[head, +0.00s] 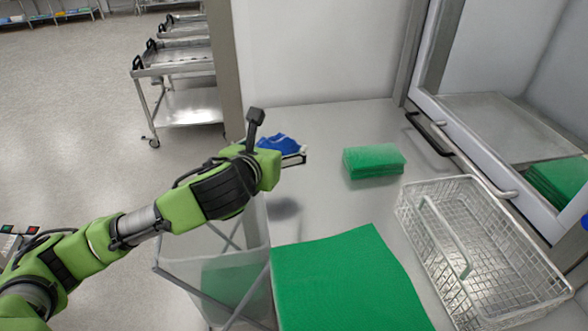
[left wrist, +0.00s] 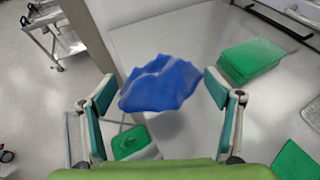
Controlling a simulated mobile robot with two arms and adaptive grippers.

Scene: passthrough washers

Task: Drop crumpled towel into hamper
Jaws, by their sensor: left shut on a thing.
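The crumpled blue towel (head: 280,142) is between the fingers of my left gripper (head: 294,158), which is shut on it. The towel is held above the steel counter, with a shadow below it. In the left wrist view the towel (left wrist: 160,84) spans the gap between the two fingers. The hamper (head: 182,268), a pale see-through bag on a crossed metal frame, stands at the counter's left edge, below my left arm. Green cloth shows inside it. The hamper also shows below the towel in the left wrist view (left wrist: 142,124). My right gripper is out of view.
A folded green towel stack (head: 374,162) and a spread green cloth (head: 345,280) lie on the counter (head: 320,120). A wire basket (head: 490,250) stands at the right, beside an open washer chamber (head: 500,125). Steel carts (head: 180,75) stand at the back left.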

